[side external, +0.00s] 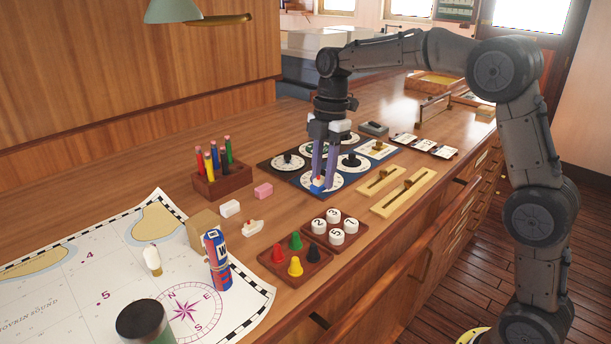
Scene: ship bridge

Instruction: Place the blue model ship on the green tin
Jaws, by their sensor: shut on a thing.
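The blue model ship (317,188) is small, with a bit of red on top. My gripper (321,182) points straight down and is shut on it, low over the dark panel of round dials. I cannot tell whether the ship touches the panel. The fingers hide part of it. The green tin (147,325) stands on the chart at the near left, cut off by the bottom edge, with a dark round top. It is far to the left and nearer the camera than my gripper.
A blue can (217,260), a tan block (203,231) and a small white ship (253,227) stand between gripper and tin. A tray of coloured pegs (294,262), a tray of numbered pieces (334,232) and a pencil block (222,182) are nearby. The chart (100,262) has bare areas.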

